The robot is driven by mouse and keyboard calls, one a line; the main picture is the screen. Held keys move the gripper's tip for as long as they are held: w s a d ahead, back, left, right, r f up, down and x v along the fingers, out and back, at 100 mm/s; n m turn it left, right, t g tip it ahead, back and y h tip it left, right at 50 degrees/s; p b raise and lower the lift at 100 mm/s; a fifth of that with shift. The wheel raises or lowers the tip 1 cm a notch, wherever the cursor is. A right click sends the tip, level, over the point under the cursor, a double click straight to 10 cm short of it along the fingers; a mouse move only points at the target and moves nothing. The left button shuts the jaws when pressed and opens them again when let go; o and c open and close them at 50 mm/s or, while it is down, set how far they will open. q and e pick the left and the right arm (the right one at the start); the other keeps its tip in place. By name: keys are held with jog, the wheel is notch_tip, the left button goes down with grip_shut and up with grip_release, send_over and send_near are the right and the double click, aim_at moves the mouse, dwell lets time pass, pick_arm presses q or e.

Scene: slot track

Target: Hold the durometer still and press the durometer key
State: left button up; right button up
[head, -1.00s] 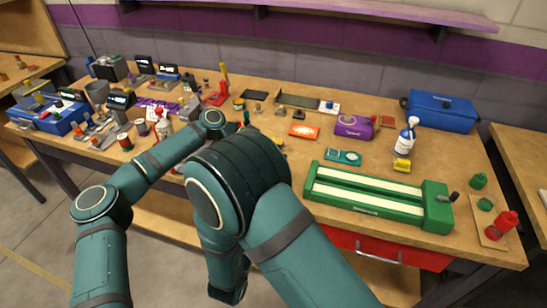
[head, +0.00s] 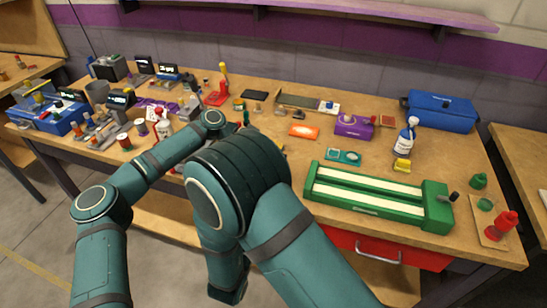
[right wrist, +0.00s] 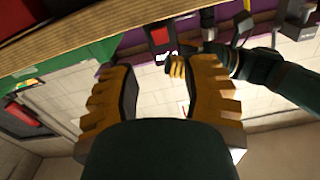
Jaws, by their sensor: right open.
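In the right wrist view, my right gripper (right wrist: 162,70) is open, its two yellow-orange fingers apart with nothing between them. Beyond it is a small red device (right wrist: 160,37) with a dark face, possibly the durometer; I cannot make out its key. My left gripper (right wrist: 178,67) has yellow fingers near this device; whether they grip it cannot be told.
The bench holds a green slot track (head: 370,195), a purple box (head: 353,127), a spray bottle (head: 407,136) and a blue case (head: 440,111). Several small tools and display units crowd the left side. A red bottle (head: 501,225) stands at the right front.

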jog(key=c, duration=0.7)
jog(key=shift+r+m+g, duration=0.15)
jog(key=shift+m+g, duration=0.15)
jog(key=shift+m, duration=0.4)
grip_shut()
notch_tip(320, 180, up, 7)
jog(key=s+a+m+g+y, duration=0.1)
jog(key=m+g, duration=0.3)
jog(key=m, duration=1.2)
jog(key=s+m+g+y, duration=0.1)
jog(key=m+g, duration=0.3)
jog(key=m, duration=1.3)
jog(key=shift+s+a+y, duration=0.35)
jog(key=shift+a+y, duration=0.05)
